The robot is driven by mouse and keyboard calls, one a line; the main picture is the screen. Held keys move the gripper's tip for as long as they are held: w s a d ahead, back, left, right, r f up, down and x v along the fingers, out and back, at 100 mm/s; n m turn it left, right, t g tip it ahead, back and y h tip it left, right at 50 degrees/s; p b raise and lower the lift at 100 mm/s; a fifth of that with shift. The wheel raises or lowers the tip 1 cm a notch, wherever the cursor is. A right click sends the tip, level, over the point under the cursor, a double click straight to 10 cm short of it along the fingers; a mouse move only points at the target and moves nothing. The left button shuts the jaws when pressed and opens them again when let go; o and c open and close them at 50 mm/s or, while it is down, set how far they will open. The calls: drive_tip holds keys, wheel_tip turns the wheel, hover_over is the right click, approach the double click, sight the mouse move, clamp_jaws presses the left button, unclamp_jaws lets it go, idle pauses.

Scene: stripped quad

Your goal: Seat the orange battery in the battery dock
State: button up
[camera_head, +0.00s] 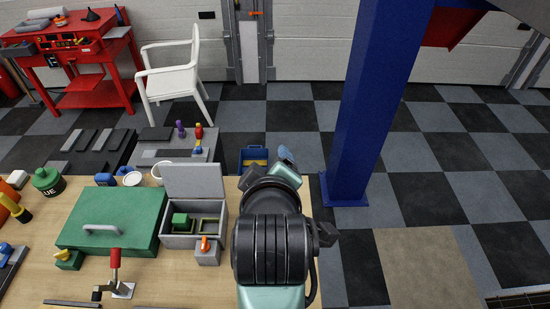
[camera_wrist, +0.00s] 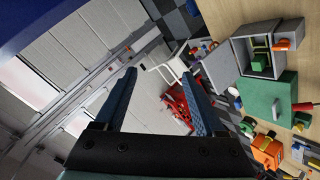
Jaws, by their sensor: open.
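My gripper (camera_wrist: 158,74) is open and empty, its two blue fingers apart, raised and pointing away from the bench; it also shows in the head view (camera_head: 287,163) beyond my wrist. A grey box (camera_head: 179,241) with a raised lid stands on the bench, a green block (camera_head: 180,222) in its left compartment. I cannot tell whether this is the battery dock. A small grey block with an orange top (camera_head: 205,244) stands at its front right. An orange and black thing (camera_wrist: 267,150) shows in the wrist view beyond the green case. I cannot tell which orange thing is the battery.
A green case (camera_head: 112,220) with a grey handle lies left of the box. A red-handled clamp (camera_head: 115,269) stands in front. Bottles and small parts crowd the bench's left. A blue post (camera_head: 374,100) rises at right. A white chair (camera_head: 175,75) and red workbench (camera_head: 80,55) stand behind.

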wheel_tip(320, 180, up, 19)
drive_tip(key=w+m+t, duration=0.2)
drive_tip(key=m+t, duration=0.2)
drive_tip(key=t, duration=0.3)
drive_tip(key=s+r+m+t, duration=0.3)
drive_tip(key=s+r, duration=0.3)
drive_tip(key=r, duration=0.5)
drive_tip(key=s+r+m+t, duration=0.3)
drive_tip(key=s+r+t, duration=0.2)
drive_tip(key=r, duration=0.6)
drive_tip(key=shift+s+d+m+t+h, duration=0.3)
drive_tip(key=shift+s+t, duration=0.1)
drive_tip(key=shift+s, duration=0.15)
